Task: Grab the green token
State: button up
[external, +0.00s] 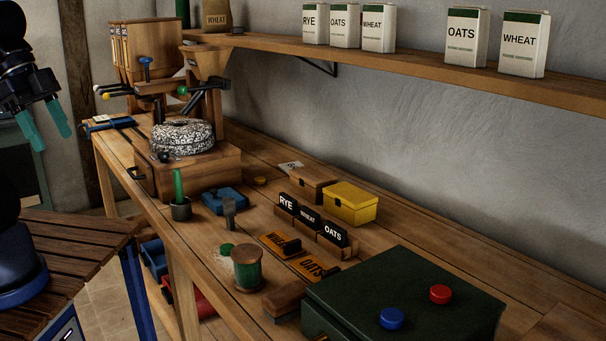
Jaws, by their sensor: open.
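A small flat green disc, the likely green token (226,249), lies on the workbench, just left of and behind a wooden spool with a green middle (247,270). The spool stands close to the disc, and I cannot tell whether they touch. My gripper (42,121) hangs at the far upper left, with its two teal fingers apart and nothing between them. It is well away from the disc, above and to the left of the bench.
A dark green box (405,293) at the front right carries a blue token (392,318) and a red token (440,293). A mill with a speckled stone (182,137), a yellow box (350,203) and lettered blocks (310,219) stand on the bench (190,258). A shelf (400,68) runs above.

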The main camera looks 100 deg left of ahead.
jog(key=n+g, duration=0.5)
jog(key=n, duration=1.9)
send_over(227, 247)
notch_tip(227, 247, down, 24)
jog(key=shift+s+d+f, duration=0.1)
jog(key=shift+f, duration=1.2)
jog(key=shift+s+d+f, duration=0.1)
jog(key=shift+f, duration=1.15)
jog(key=shift+w+a+f, duration=0.1)
jog(key=shift+a+f, duration=0.05)
jog(key=shift+f, duration=1.1)
jog(key=shift+w+a+f, duration=0.1)
jog(key=shift+a+f, duration=0.05)
jog(key=shift+f, duration=1.1)
jog(key=c, duration=1.1)
